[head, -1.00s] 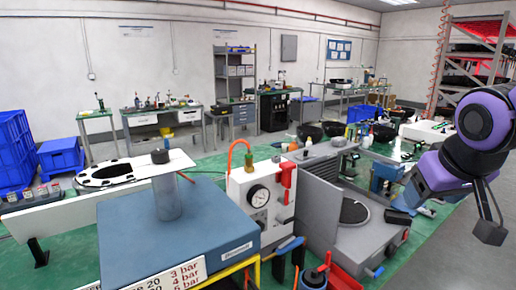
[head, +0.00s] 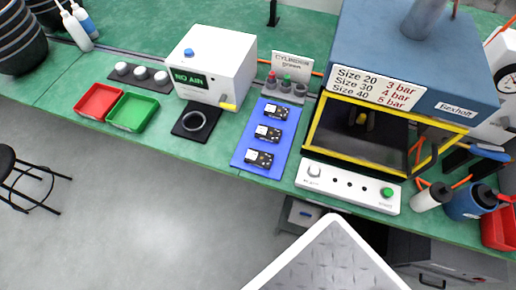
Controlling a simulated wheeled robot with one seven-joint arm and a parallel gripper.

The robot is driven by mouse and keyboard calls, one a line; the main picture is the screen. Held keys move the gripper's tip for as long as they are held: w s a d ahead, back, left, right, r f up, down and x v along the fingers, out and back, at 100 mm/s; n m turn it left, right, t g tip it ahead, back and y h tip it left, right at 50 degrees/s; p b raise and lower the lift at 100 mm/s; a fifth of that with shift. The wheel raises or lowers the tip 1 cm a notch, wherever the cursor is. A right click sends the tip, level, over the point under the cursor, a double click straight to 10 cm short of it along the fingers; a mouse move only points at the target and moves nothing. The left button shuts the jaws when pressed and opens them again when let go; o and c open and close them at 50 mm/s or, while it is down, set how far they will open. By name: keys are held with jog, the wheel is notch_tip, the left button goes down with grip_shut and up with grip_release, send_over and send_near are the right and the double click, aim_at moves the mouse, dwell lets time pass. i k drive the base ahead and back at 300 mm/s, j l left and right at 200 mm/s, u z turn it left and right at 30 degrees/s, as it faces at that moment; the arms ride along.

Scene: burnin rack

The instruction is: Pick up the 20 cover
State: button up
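No part is plainly readable as the 20 cover. Three small black blocks with white labels lie in a row on a blue mat (head: 288,135): a far one (head: 275,111), a middle one (head: 268,132) and a near one (head: 259,158). Their label text is too small to read. Three pale round caps (head: 141,73) sit on a dark strip left of the white NO AIR box (head: 225,62). A sign on the press (head: 365,86) reads Size 20 3 bar, Size 30 4 bar, Size 40 5 bar. My gripper is not in view.
A red tray (head: 100,101) and a green tray (head: 132,111) stand at the left, and a black pad with a ring (head: 195,121) lies before the box. Small red, green and grey pieces stand by the CYLINDER green sign (head: 292,65). Bottles (head: 467,203) stand right. Open floor lies front left.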

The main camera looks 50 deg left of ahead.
aim_at(254, 157)
jog(key=u, duration=1.9)
jog(key=k+l+u, duration=0.15)
jog(key=l+u, duration=0.15)
jog(key=u, duration=0.15)
jog(key=k+l+u, duration=0.25)
jog(key=u, duration=0.2)
